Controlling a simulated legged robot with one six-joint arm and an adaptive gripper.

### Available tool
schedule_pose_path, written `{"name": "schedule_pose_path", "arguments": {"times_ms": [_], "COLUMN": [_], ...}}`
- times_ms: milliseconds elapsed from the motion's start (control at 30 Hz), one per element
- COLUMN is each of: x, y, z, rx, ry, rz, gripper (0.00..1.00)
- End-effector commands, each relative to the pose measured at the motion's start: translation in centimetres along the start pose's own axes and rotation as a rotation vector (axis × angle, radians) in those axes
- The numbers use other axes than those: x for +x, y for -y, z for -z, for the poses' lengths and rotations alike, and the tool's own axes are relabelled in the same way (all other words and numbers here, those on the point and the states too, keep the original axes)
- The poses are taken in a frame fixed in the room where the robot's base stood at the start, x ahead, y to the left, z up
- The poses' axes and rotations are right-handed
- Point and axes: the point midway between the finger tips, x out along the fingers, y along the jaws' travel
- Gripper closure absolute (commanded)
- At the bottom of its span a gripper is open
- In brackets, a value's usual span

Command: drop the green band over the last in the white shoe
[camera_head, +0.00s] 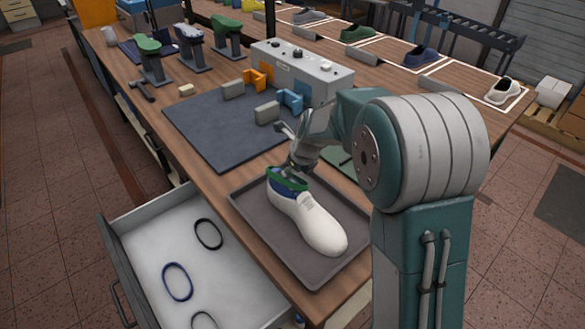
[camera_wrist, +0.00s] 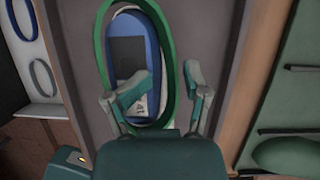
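The white shoe (camera_head: 312,222) lies in a dark grey tray (camera_head: 245,212) on the near bench. The blue last (camera_head: 288,187) stands in its opening; its top (camera_wrist: 124,30) also shows in the wrist view. The green band (camera_head: 275,174) is at the top of the last. In the wrist view the green band (camera_wrist: 168,50) rings the last's top, with a gap at the sides; its exact height on the last is unclear. My gripper (camera_wrist: 168,76) is open above it. The band's right side passes between the separated fingers, the left finger over the ring's inside and the right outside.
An open drawer (camera_head: 150,215) at the left holds several loose bands, including a black one (camera_head: 208,234) and a blue one (camera_head: 177,281). A dark mat (camera_head: 205,125), orange and blue clamps, and a grey control box (camera_head: 310,70) stand beyond the tray.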

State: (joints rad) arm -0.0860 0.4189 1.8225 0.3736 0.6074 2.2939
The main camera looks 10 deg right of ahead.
Motion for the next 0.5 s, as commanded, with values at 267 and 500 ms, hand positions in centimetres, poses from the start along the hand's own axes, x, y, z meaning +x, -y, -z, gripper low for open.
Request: {"name": "schedule_pose_path", "arguments": {"times_ms": [267, 500], "x": [-0.7, -5.1], "y": [0.1, 0.1], "z": [-0.1, -0.3], "rx": [0.000, -0.001], "ry": [0.004, 0.007], "rz": [0.002, 0.006], "gripper": [0.42, 0.42]}}
